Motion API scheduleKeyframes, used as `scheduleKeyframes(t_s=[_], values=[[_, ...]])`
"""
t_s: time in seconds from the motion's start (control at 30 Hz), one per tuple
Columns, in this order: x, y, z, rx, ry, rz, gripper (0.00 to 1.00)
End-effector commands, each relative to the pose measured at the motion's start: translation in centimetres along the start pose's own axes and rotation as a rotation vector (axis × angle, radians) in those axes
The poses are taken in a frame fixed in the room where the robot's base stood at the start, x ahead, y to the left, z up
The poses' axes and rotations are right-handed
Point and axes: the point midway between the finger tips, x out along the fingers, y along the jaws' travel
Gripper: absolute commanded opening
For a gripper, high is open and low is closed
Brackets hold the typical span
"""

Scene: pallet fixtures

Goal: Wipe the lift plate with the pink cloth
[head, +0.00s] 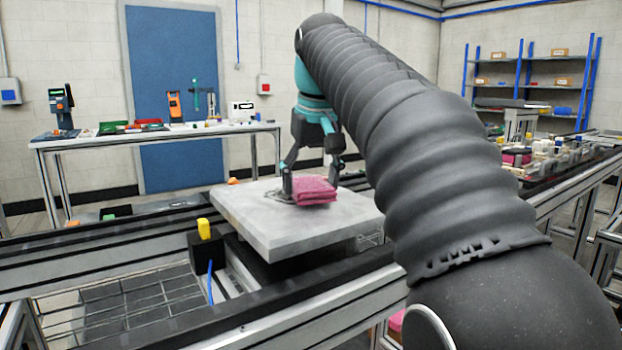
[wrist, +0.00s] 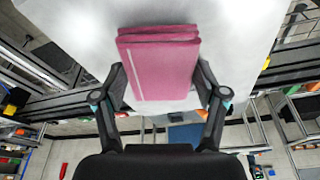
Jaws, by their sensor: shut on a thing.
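The pink cloth (head: 314,189) is folded into a thick pad and lies against the top of the lift plate. My gripper (head: 312,188) is shut on the cloth, with a finger at each side of it. In the wrist view the cloth (wrist: 163,62) sits between the two fingers of my gripper (wrist: 165,80). The lift plate (head: 262,232) is a pale grey square slab, raised above the conveyor frame; it also fills the top of the wrist view (wrist: 75,30). A darker grey smudge shows on the plate beside the cloth. My arm hides part of the plate's right side.
A yellow-topped post (head: 204,229) stands close to the plate's left front corner. Dark conveyor rails (head: 90,245) run beside the plate. A bench (head: 150,138) with tools stands behind, and a line with several small parts (head: 560,155) is at the right.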

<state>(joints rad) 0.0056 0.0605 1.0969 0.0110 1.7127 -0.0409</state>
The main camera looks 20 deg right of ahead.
Motion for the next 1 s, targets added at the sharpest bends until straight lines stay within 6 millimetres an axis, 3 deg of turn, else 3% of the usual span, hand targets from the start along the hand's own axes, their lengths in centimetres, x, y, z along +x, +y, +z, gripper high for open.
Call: scheduleKeyframes(t_s=[0.73,1.0], values=[[1.1,0.0,0.3,0.0,0.0,0.0,0.35],[1.1,-0.4,-1.1,-0.001,-0.002,0.0,0.35]])
